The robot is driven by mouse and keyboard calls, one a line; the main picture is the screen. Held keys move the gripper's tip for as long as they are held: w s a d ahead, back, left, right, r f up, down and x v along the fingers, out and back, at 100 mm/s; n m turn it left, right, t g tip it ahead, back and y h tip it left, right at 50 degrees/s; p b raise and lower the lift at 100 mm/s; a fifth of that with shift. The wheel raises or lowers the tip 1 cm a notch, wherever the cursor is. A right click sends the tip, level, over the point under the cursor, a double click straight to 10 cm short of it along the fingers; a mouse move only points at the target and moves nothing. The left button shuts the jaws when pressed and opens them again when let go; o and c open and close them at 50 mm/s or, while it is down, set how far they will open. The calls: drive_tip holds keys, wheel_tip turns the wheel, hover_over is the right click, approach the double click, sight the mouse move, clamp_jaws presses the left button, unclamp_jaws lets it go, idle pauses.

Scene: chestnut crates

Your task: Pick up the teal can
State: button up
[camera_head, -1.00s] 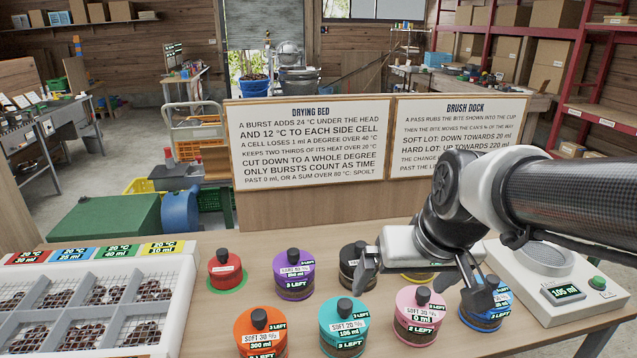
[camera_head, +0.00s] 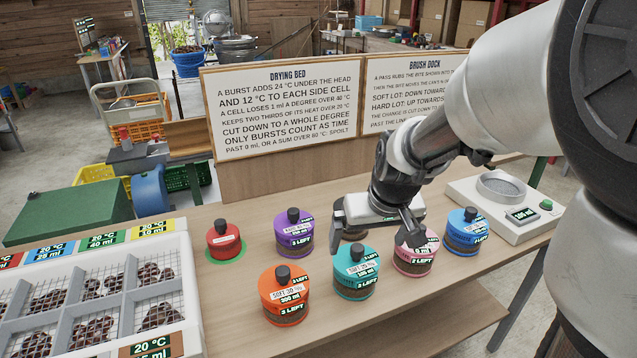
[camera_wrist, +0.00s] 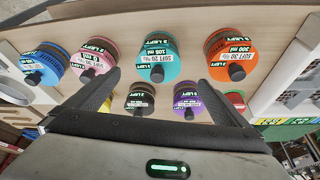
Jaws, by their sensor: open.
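The teal can (camera_head: 354,283) stands upright on the wooden bench, between the orange can (camera_head: 285,306) and the pink can (camera_head: 415,260). It has a black knob on top and a label reading SOFT. In the wrist view the teal can (camera_wrist: 158,57) is at the upper middle, beyond the fingertips. My gripper (camera_head: 373,241) is open and empty. It is above the bench just behind the teal can, with one finger in front of the pink can. In the wrist view my gripper (camera_wrist: 112,84) spreads its fingers with nothing held between them.
A purple can (camera_head: 294,233) and a red can (camera_head: 224,241) stand behind left, a blue can (camera_head: 467,235) to the right. A dark can is mostly hidden by my gripper. The drying bed (camera_head: 190,300) is left, the brush dock (camera_head: 497,215) right. Sign boards (camera_head: 285,103) stand behind.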

sight(355, 268)
drive_tip(key=b+x, duration=0.5)
drive_tip(key=x, duration=1.2)
drive_tip(key=shift+w+d, duration=0.1)
drive_tip(key=shift+c, duration=0.4)
drive_tip(key=c, duration=1.3)
